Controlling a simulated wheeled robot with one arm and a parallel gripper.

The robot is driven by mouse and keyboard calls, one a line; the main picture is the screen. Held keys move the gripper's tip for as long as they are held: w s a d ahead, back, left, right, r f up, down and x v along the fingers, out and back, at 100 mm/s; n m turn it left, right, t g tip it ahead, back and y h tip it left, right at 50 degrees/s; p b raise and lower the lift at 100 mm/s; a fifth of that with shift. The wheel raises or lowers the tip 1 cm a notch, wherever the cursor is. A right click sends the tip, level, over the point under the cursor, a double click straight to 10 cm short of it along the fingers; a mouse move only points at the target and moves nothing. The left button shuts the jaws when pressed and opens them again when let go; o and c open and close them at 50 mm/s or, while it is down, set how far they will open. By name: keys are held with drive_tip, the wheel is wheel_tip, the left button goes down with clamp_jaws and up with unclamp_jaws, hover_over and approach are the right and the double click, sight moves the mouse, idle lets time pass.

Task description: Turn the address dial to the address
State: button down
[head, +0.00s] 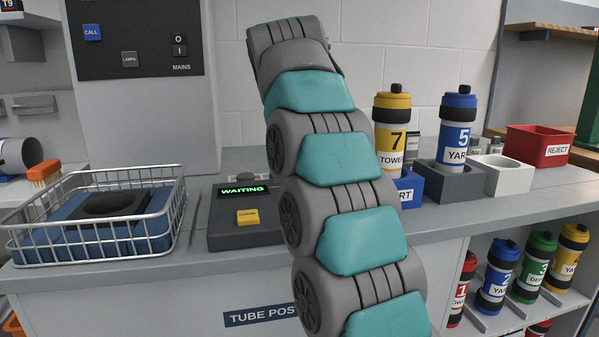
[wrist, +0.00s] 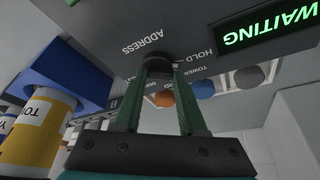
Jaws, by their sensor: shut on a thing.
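In the wrist view the address dial (wrist: 157,62) is a dark knob on a grey panel under the word ADDRESS, which appears upside down. My gripper (wrist: 159,75) is shut on the dial, its two green fingers on either side. Labels including HOLD and TOWER (wrist: 184,71) show beside the dial, partly hidden by the fingers. Which label the dial points at cannot be told. A green WAITING display (wrist: 268,27) is lit; it also shows in the head view (head: 243,190). My arm hides the dial and gripper in the head view.
A wire basket (head: 100,245) is at the left, a red REJECT bin (head: 538,147) at the right. More carriers (head: 497,275) sit on shelves below.

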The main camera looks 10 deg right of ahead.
drive_tip(key=shift+a+m, duration=0.1)
drive_tip(key=shift+m, duration=0.3)
drive_tip(key=shift+w+f+m+p, duration=0.1)
drive_tip(key=shift+m+p, duration=0.2)
drive_tip(key=shift+p, duration=0.05)
drive_tip(key=shift+c, duration=2.3)
unclamp_jaws()
